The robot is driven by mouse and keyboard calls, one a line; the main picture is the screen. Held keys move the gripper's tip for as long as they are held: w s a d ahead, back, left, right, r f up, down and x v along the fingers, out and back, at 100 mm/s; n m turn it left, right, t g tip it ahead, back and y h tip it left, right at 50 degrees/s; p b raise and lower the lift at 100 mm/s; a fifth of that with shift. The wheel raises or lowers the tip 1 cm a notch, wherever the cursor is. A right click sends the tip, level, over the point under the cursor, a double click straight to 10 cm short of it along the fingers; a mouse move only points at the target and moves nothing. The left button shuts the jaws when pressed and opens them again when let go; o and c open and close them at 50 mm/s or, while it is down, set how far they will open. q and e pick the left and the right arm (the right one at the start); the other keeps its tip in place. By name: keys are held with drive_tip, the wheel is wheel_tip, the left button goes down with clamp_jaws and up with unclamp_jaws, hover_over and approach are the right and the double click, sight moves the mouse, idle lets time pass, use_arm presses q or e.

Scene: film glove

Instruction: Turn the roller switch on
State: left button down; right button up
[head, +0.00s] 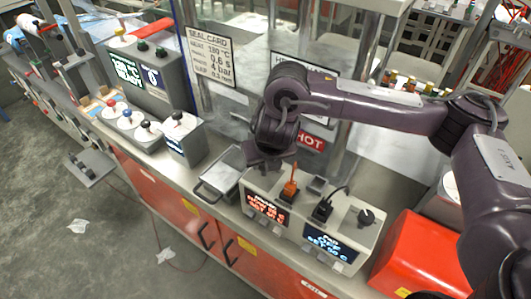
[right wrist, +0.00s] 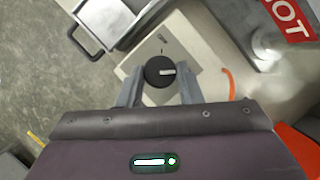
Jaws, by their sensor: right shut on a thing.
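A round black rotary knob (right wrist: 160,71) with a white pointer bar sits on a pale panel in the right wrist view. The bar points right, and a small dark mark is printed above the knob. No readable label shows whether this is the roller switch. My right gripper (right wrist: 160,92) has one finger on each side of the knob and is shut on it. In the head view my right gripper (head: 266,166) is at the left end of the control box (head: 285,222), and it hides the knob there. My left gripper is not in view.
A red case (head: 415,255) is at right. A glass guard with a HOT sign (head: 310,141) stands behind.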

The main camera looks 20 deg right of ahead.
drive_tip(key=shift+r+m+h+p, duration=0.1)
drive_tip(key=shift+m+h+p, duration=0.2)
drive_tip(key=shift+m+p, duration=0.5)
drive_tip(key=o, duration=1)
drive_tip(key=shift+w, duration=0.1)
drive_tip(key=shift+r, duration=0.45)
drive_tip(key=p+v, duration=0.1)
drive_tip(key=v, duration=0.5)
drive_tip(key=shift+s+a+r, duration=0.1)
drive_tip(key=shift+s+r, duration=0.2)
drive_tip(key=shift+s, duration=0.05)
drive_tip(key=shift+f, duration=0.1)
